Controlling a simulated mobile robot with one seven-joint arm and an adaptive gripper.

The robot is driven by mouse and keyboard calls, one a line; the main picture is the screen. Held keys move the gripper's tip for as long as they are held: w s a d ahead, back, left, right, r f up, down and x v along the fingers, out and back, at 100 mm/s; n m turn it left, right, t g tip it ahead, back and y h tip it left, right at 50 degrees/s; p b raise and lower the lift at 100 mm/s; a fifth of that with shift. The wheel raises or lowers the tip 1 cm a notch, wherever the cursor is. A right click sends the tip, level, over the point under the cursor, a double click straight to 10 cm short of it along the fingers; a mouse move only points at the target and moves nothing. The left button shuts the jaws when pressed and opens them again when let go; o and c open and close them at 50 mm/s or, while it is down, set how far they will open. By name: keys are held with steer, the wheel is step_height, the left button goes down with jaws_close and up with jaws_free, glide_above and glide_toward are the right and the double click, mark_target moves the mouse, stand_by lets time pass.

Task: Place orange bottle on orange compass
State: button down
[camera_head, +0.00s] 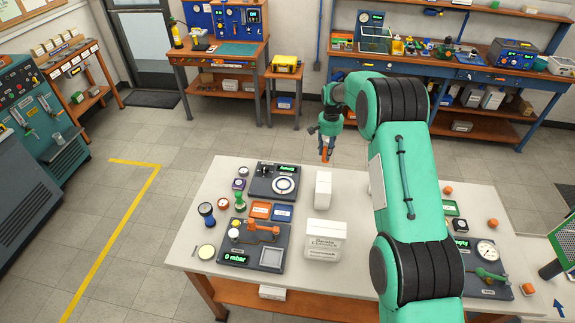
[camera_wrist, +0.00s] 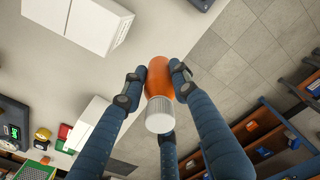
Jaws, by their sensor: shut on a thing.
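My gripper (camera_head: 325,140) is shut on the orange bottle (camera_head: 326,154) and holds it in the air at the far edge of the white table. In the wrist view the blue fingers (camera_wrist: 155,82) press on both sides of the orange bottle (camera_wrist: 159,73), and its white cap (camera_wrist: 160,117) is plain to see. A flat orange square piece (camera_head: 260,209) lies on the left part of the table, beside a blue one (camera_head: 283,213). It may be the orange compass, but it is too small to tell. The gripper is to its right and farther back.
White boxes (camera_head: 323,190) and (camera_head: 325,240) stand mid-table. A dark dial device (camera_head: 262,178) and a dark pressure device (camera_head: 240,258) flank the square pieces. Small round items (camera_head: 206,211) stand at the left. Bare table (camera_head: 210,181) shows at the far left corner.

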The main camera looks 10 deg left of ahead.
steer(key=shift+a, duration=0.1)
steer(key=s+a+r+n+p, duration=0.15)
steer(key=s+a+n, duration=0.3)
steer(key=a, duration=0.65)
steer(key=s+a+n+p, duration=0.25)
steer(key=s+a, duration=0.25)
steer(key=a, duration=0.7)
steer(key=r+n+p, duration=0.2)
steer(key=n+p, duration=0.1)
steer(key=n, duration=0.5)
glide_above(223, 202)
steer(key=shift+a+f, duration=0.1)
steer(key=shift+f, duration=0.2)
steer(key=shift+f, duration=2.9)
steer(key=shift+f+p, duration=0.5)
steer(key=shift+f, duration=1.6)
steer(key=shift+f, duration=0.2)
